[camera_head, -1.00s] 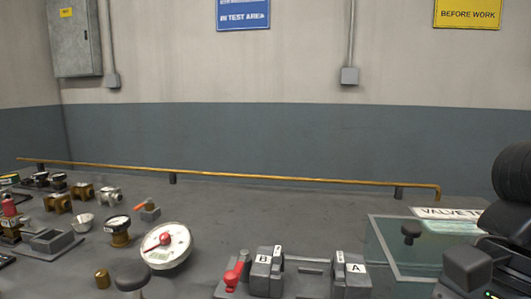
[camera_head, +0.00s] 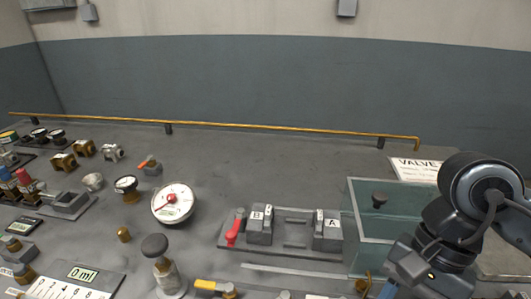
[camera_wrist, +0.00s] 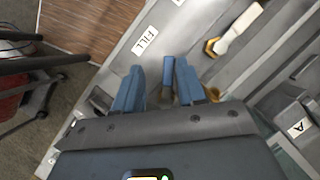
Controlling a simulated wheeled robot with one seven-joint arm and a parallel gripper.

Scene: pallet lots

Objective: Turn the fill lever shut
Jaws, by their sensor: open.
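In the wrist view a white FILL label (camera_wrist: 145,40) lies on the grey panel. Just below and right of it a short blue-ended handle (camera_wrist: 168,66), seemingly the fill lever, shows between my gripper's (camera_wrist: 159,66) two blue fingers. The fingers are open and the handle looks nearer the right one; I cannot tell if they touch. The lever's lower part is partly hidden by my gripper, with brass fitting (camera_wrist: 212,93) showing beside the right finger. In the head view my arm reaches down at lower right, and the fill lever cannot be made out clearly.
A white-handled lever (camera_wrist: 240,24) on a brass fitting is close right of my gripper. A glass-sided tank (camera_head: 358,222) stands left of my arm. Blocks marked B (camera_head: 259,228) and A (camera_head: 328,232), a dial gauge (camera_head: 173,203) and a yellow-handled valve (camera_head: 207,286) stand further left.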

